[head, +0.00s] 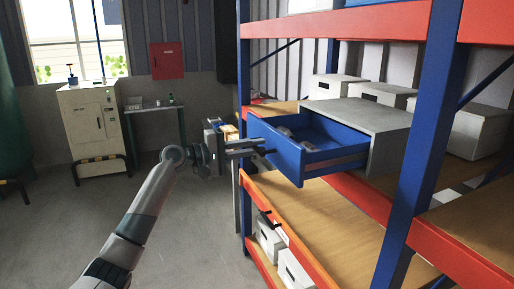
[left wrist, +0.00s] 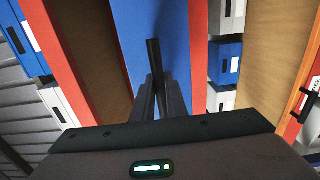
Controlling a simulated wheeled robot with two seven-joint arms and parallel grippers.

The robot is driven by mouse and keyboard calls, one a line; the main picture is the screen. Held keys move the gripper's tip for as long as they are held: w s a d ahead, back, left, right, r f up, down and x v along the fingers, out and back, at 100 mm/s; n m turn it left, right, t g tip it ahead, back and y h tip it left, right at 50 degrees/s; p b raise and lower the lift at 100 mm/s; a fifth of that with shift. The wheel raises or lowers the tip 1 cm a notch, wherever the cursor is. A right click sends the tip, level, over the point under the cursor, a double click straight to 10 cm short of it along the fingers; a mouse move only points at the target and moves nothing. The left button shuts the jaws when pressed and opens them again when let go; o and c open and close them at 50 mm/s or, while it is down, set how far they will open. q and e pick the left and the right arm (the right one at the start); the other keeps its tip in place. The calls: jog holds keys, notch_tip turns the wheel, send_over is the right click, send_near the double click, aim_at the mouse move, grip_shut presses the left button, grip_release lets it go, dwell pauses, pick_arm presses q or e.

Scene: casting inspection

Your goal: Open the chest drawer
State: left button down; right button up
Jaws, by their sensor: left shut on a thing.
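The grey chest (head: 365,115) sits on the rack's shelf, and its blue drawer (head: 318,157) is slid out well clear of the body. Grey rounded items (head: 292,139) lie inside the drawer. My left gripper (head: 258,147) reaches in from the left and is shut on the drawer handle at the drawer's front. In the left wrist view, the fingers (left wrist: 157,98) close around the dark handle bar (left wrist: 153,57), with the blue drawer front (left wrist: 130,25) behind it. My right gripper is in neither view.
A beige cabinet (head: 92,125) stands at the back left. The floor (head: 200,240) is clear.

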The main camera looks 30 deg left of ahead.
pick_arm(q)
jog(key=c, duration=1.8)
grip_release()
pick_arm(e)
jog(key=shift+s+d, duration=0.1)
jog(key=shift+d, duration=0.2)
pick_arm(q)
jog(key=shift+o, duration=0.2)
jog(key=shift+s+a, duration=0.1)
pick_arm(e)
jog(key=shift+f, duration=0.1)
